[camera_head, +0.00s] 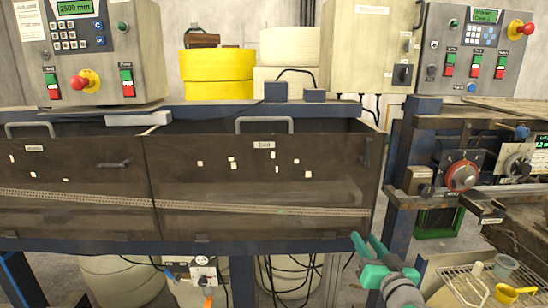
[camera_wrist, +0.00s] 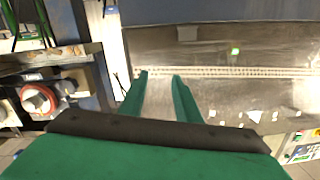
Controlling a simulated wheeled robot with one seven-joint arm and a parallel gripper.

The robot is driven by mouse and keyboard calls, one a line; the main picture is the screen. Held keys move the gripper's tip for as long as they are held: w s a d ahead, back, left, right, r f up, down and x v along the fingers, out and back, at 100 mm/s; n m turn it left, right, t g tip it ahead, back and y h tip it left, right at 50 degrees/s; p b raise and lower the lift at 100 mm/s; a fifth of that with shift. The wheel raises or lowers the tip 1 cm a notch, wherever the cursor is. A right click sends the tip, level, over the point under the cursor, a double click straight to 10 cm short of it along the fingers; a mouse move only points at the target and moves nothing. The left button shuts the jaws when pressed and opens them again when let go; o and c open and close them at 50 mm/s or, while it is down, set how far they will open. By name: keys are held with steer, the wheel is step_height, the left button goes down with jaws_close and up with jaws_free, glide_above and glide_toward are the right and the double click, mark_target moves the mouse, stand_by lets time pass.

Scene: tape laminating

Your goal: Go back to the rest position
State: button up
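My gripper (camera_head: 368,243) shows at the lower right of the head view, in front of the right end of the laminating machine's dark see-through cover (camera_head: 262,180). Its two green fingers are spread apart with nothing between them. In the wrist view my gripper (camera_wrist: 160,76) also shows open and empty, with the cover (camera_wrist: 250,95) and its pale perforated strip beyond the fingertips. I cannot tell the exact gap between the fingers and the cover.
A red-ringed dial (camera_head: 461,176) sits on the machine frame at the right. Control panels (camera_head: 92,50) and yellow rolls (camera_head: 217,73) stand at the back.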

steer(key=s+a+f+m+h, duration=0.1)
steer(key=s+a+f, duration=0.25)
steer(key=f, duration=0.45)
steer(key=s+a+f+m+g+h, duration=0.1)
steer(key=s+a+f, duration=0.25)
steer(key=f, duration=0.45)
steer(key=s+a+f+h, duration=0.1)
steer(key=s+a+f, duration=0.25)
steer(key=f, duration=0.45)
steer(key=s+a+f, duration=0.3)
steer(key=s, duration=0.5)
steer(key=s+a+f+g, duration=0.1)
steer(key=s+a+f, duration=0.2)
steer(key=s, duration=0.4)
steer(key=s+a+f, duration=0.3)
steer(key=s+f, duration=0.1)
steer(key=s, duration=0.4)
steer(key=s+a+r+n+y, duration=0.1)
steer(key=s+a+r, duration=0.1)
steer(key=s, duration=0.6)
steer(key=s+a+r+n, duration=0.2)
steer(key=s+a+r, duration=0.1)
steer(key=s, duration=0.5)
steer(key=shift+a+r+n+y, duration=0.2)
steer(key=shift+n+y, duration=0.1)
steer(key=shift+y, duration=0.1)
steer(key=shift+c, duration=0.2)
